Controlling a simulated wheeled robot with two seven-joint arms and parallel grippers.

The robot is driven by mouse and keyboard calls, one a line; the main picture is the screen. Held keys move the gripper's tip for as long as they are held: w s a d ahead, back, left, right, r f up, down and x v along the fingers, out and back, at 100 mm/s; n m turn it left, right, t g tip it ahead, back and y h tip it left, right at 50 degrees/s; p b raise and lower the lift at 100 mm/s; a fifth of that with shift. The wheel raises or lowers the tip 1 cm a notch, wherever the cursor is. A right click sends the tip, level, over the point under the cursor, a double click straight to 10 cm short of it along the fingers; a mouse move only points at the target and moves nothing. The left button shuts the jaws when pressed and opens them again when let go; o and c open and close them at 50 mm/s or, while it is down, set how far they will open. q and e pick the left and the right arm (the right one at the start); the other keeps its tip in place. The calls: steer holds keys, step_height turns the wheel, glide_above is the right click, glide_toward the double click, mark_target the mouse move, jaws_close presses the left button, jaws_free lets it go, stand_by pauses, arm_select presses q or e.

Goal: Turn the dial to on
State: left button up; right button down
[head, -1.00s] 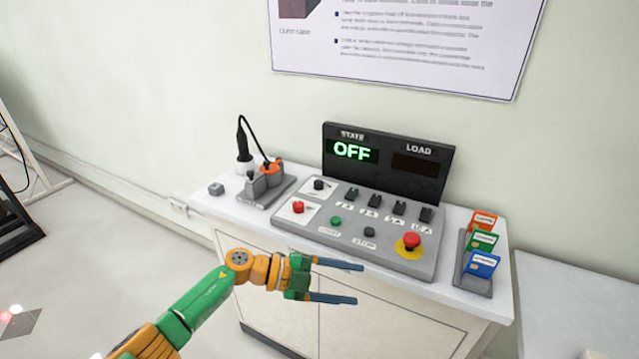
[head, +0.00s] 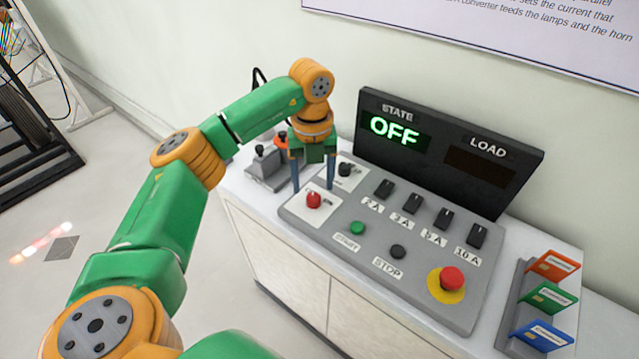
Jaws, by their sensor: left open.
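The grey control panel (head: 425,268) lies on the cabinet top. At its left end are a red knob (head: 313,200) on a white plate and a black knob (head: 345,169) on another white plate behind it. I cannot tell from the labels which one is the dial. My left gripper (head: 313,184) points down, open and empty, its two blue fingers apart over the panel's left end, just behind the red knob in the picture. Contact cannot be made out. The state display (head: 396,131) reads OFF in green. My right gripper is out of view.
The panel also bears several black switches (head: 413,203), a green start button (head: 357,228), a black stop button (head: 397,251) and a red emergency button (head: 452,278). A socket block (head: 264,172) stands left. A card rack (head: 515,300) stands right. The load display (head: 481,168) is dark.

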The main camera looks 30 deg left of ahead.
mark_target(313, 197)
arm_select(q)
steer(key=f, duration=0.2)
steer(key=shift+s+f, duration=0.2)
steer(key=shift+f, duration=0.1)
steer(key=shift+w+f, duration=0.2)
steer(key=shift+f, duration=0.3)
jaws_close()
steer(key=shift+r, duration=0.1)
